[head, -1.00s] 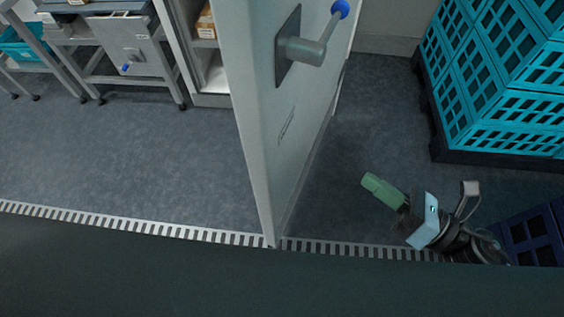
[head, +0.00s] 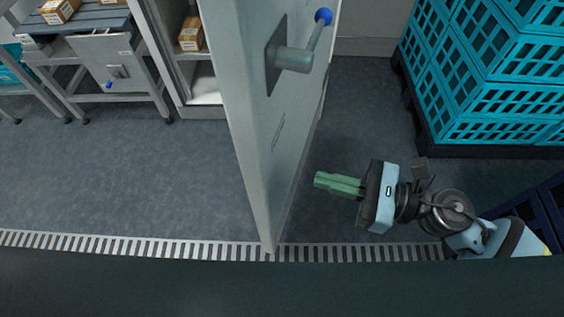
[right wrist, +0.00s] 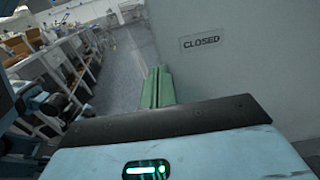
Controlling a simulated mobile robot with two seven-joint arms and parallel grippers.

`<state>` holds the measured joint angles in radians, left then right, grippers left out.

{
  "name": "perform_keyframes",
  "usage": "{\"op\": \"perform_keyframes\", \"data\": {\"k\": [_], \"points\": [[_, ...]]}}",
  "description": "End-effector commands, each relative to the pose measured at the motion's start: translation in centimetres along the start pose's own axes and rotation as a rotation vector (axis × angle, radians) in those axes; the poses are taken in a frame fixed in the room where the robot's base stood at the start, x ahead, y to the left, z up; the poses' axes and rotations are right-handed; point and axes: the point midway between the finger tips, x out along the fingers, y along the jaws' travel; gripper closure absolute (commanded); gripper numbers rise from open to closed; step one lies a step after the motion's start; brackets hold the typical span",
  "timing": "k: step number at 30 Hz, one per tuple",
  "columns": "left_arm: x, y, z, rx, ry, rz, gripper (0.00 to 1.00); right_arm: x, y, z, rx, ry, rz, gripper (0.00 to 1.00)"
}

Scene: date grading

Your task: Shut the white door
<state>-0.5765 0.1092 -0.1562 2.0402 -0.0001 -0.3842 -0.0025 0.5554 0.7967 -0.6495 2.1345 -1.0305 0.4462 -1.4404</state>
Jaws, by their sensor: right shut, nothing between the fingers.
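The white door (head: 262,140) stands open in the middle of the head view, seen from above and nearly edge-on. A grey lever handle (head: 294,60) with a blue end is on its right face, near the top. My right gripper (head: 318,180) is to the right of the door, with its green fingers pointing left at that face. A small gap shows between the fingertips and the door. The fingers are shut and empty. In the right wrist view the fingers (right wrist: 157,88) are together beside the door (right wrist: 245,75), which bears a "CLOSED" sign.
Stacked turquoise crates (head: 490,80) stand at the right, with a dark blue crate (head: 552,205) below them. A metal bench (head: 105,60) and a shelf unit with boxes (head: 192,35) are at the upper left. The floor left of the door is clear. A slotted drain (head: 120,245) crosses the floor.

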Motion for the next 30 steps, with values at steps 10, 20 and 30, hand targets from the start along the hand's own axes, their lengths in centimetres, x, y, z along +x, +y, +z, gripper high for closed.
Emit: {"op": "perform_keyframes", "data": {"k": [10, 20, 30], "points": [[-1.4, 0.1, -1.7, 0.002, 0.020, -0.003, 0.63, 6.2, -0.1, 0.4, -0.003, -0.004, -0.001, 1.00], [-1.8, 0.1, -2.1, 0.002, 0.028, -0.005, 0.63, 8.7, 0.0, 0.1, 0.000, -0.001, -0.001, 1.00], [-1.9, 0.1, -2.0, 0.002, 0.025, -0.005, 0.63, 8.8, 0.0, 0.0, 0.001, -0.001, -0.001, 1.00]]}}
